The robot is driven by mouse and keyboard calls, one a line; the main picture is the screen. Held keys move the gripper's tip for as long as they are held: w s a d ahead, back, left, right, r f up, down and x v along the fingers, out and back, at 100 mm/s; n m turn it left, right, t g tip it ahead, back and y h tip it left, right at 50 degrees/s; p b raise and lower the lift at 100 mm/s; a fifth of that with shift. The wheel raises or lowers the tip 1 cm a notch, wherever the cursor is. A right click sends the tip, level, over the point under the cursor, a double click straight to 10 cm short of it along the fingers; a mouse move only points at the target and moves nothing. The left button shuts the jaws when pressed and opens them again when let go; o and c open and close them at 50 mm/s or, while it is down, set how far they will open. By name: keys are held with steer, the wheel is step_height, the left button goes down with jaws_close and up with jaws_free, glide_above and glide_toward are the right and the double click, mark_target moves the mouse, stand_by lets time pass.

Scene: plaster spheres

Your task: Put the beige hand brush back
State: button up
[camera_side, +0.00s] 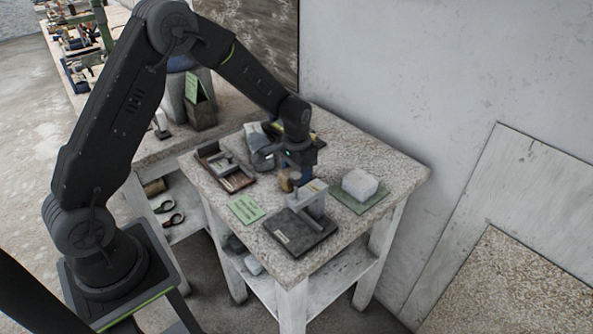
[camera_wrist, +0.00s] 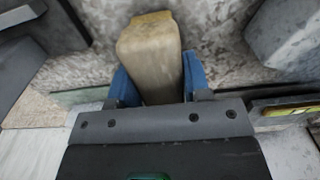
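The beige hand brush (camera_wrist: 150,60) is between the two blue fingers of my gripper (camera_wrist: 156,85) in the wrist view. The fingers press against both its sides. In the side view the brush (camera_side: 288,180) shows small and blurred below my gripper (camera_side: 296,166), over the table. It is close to a dark base (camera_side: 300,240) with a grey upright piece (camera_side: 313,198) on it. I cannot tell whether the brush touches anything below it.
A white block (camera_side: 360,184) sits on a green mat (camera_side: 352,204) to the right. A brown tray (camera_side: 237,183) with items is at the left, and a green card (camera_side: 245,209) lies in front of it. A grey object (camera_side: 257,135) is behind. The table's front corner is near the dark base.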

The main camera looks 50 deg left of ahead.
steer(key=o, duration=0.4)
steer(key=shift+r, duration=0.1)
step_height(320, 180, up, 12)
steer(key=s+d+r+t, duration=0.3)
steer(key=s+d+r, duration=0.1)
steer(key=s+r, duration=0.8)
steer(key=shift+s+d+f+t, duration=0.1)
steer(key=shift+s+d+t, duration=0.3)
steer(key=shift+s, duration=1.8)
steer(key=shift+s+d+f+t, duration=0.1)
steer(key=shift+s+d+t, duration=0.25)
steer(key=shift+s, duration=1.8)
steer(key=shift+s+d+f+t, duration=0.15)
steer(key=shift+s+t, duration=0.4)
steer(key=shift+s, duration=1.65)
